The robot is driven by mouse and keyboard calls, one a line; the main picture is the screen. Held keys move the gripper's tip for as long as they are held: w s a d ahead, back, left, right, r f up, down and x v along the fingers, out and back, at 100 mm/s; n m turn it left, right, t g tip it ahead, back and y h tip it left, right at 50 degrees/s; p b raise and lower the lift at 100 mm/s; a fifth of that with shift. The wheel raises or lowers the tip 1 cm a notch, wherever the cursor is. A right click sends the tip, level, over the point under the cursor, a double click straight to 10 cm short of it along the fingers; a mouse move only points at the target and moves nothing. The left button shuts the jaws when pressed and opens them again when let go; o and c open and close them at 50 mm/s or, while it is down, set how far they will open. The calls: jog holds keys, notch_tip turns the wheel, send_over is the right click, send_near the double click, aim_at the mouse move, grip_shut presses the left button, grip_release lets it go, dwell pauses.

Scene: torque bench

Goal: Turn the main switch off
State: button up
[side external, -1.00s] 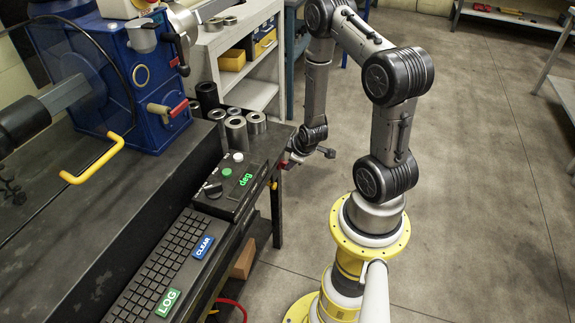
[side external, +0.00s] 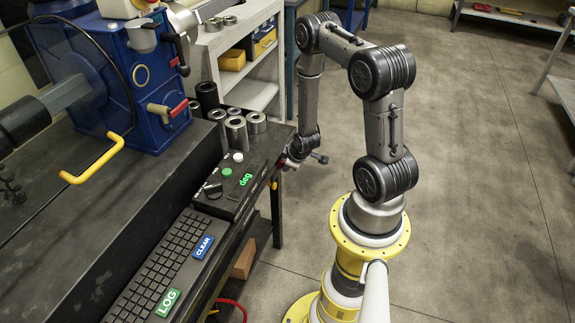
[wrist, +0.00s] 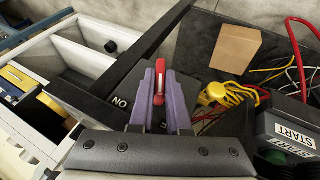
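The main switch looks to be the red lever (wrist: 159,82) in the wrist view, with a pale strip on its face. A white label reading ON, upside down in the picture, is just left of it. The two purple fingers of my gripper (wrist: 160,88) stand on either side of the lever. The gaps are too small to tell whether the fingers press on it. In the side external view my gripper (side external: 290,162) is at the right end of the dark bench, by its front edge. The switch cannot be made out there.
Several metal cylinders (side external: 236,130) stand behind.

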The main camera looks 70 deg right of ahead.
grip_shut()
jog(key=shift+w+a+h, duration=0.1)
jog(key=shift+a+h, duration=0.1)
jog(key=shift+h, duration=0.3)
jog(key=shift+a+f+n+h, duration=0.15)
jog(key=shift+n+h, duration=0.25)
jog(key=shift+h, duration=1.2)
jog(key=o, duration=0.6)
grip_release()
